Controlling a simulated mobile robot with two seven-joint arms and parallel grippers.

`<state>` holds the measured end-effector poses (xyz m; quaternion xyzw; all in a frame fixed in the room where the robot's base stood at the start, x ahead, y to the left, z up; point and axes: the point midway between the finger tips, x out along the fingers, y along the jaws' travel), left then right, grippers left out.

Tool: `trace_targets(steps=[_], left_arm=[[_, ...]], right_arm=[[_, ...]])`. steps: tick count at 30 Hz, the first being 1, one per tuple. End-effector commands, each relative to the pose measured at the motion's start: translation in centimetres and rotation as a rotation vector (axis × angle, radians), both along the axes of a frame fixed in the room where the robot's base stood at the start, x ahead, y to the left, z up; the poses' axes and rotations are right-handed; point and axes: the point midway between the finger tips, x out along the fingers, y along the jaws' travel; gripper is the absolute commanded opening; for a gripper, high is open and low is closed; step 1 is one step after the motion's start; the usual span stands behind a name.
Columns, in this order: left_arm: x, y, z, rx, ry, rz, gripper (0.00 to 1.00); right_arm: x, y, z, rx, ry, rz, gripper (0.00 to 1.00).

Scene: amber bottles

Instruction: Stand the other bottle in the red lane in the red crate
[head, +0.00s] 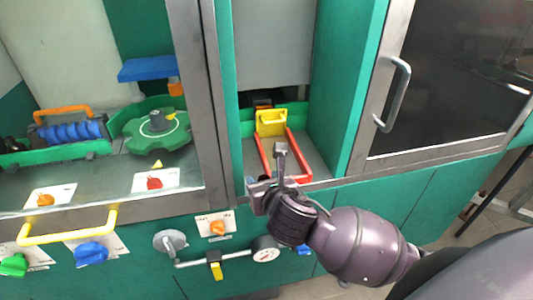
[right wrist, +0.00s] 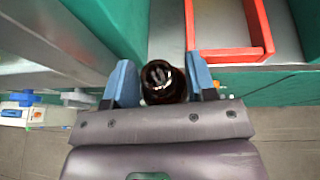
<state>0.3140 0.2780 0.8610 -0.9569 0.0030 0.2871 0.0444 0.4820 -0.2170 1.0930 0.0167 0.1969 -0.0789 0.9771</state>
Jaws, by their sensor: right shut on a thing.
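My right gripper (head: 268,172) is in front of the open bay in the head view. In the right wrist view its two blue fingers (right wrist: 163,84) are shut on a dark amber bottle (right wrist: 163,92), seen from near its mouth end. I cannot make the bottle out in the head view. A red-walled frame (head: 305,158) lies on the bay floor just behind the gripper; I cannot tell whether it is the lane or the crate. In the wrist view this red frame (right wrist: 262,28) is to the right of the bottle and apart from it. My left gripper is not in view.
A green wall (head: 338,90) bounds the bay on the right and a grey post (head: 215,110) on the left. A closed dark door with a handle (head: 396,95) is further right.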

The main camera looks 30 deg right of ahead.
Motion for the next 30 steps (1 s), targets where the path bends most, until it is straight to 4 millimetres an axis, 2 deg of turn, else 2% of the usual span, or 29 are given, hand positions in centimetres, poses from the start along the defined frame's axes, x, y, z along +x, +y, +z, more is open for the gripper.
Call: trace_targets(steps=[1, 6, 12, 19, 26, 30], left_arm=[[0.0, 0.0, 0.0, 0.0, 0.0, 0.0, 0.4], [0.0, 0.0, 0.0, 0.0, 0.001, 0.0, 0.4], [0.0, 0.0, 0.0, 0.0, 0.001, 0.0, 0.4], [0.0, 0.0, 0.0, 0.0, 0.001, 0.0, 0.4], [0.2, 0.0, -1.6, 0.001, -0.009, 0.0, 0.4], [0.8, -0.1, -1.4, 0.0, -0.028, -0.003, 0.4]], right_arm=[[-0.2, 0.0, -1.0, -0.005, 0.004, 0.022, 0.26], [-0.5, 0.4, -3.4, -0.004, 0.006, 0.091, 0.26], [-0.7, 0.7, -5.7, -0.003, 0.003, 0.159, 0.26], [-0.8, 0.9, -5.8, 0.005, 0.003, 0.159, 0.26], [-0.6, 0.8, -7.5, -0.002, -0.004, 0.161, 0.26], [-0.6, 0.8, -8.2, -0.002, -0.005, 0.161, 0.26]])
